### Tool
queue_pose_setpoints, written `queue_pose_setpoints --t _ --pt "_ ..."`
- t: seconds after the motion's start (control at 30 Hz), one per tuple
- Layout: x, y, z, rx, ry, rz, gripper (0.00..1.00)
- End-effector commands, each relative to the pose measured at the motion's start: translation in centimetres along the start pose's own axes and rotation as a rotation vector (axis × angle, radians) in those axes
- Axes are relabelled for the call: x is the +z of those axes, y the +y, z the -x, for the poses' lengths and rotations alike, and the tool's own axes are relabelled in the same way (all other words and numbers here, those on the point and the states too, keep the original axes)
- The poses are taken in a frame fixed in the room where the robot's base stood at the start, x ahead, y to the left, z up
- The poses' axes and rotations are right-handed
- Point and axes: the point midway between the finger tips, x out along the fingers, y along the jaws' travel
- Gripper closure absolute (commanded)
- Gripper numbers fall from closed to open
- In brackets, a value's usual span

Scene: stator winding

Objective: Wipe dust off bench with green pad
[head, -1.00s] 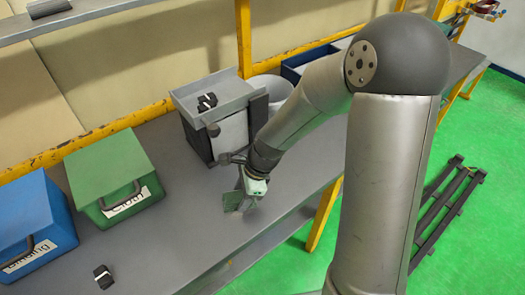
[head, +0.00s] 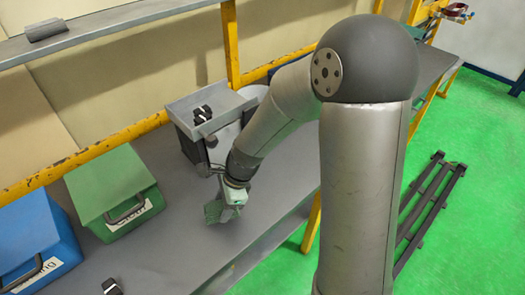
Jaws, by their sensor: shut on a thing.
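My gripper (head: 229,204) is low over the grey bench (head: 185,245), in front of the grey bin. It is shut on the green pad (head: 214,211), which hangs tilted below the jaws at or just above the bench top. I cannot tell whether the pad touches the surface. No dust stands out clearly on the bench in this view. My forearm covers part of the bench behind the gripper.
A green lidded box (head: 110,190) and a blue lidded box (head: 32,242) stand on the left. A grey bin (head: 177,128) with small black-and-white items (head: 202,115) on its top stands behind the gripper. Another such item (head: 112,286) lies at the front left. The bench between is clear.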

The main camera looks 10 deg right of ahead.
Motion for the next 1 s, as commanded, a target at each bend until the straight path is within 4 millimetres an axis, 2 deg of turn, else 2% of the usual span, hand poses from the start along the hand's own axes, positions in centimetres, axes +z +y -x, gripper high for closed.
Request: queue_pose_setpoints --t 0.03,0.4,1.0 --pt "0.3 0.0 0.9 -0.001 0.000 0.000 0.69" --pt "1.3 -0.1 3.6 -0.002 0.000 -0.003 0.69" --pt "1.4 -0.1 3.8 -0.002 0.000 -0.004 0.69"
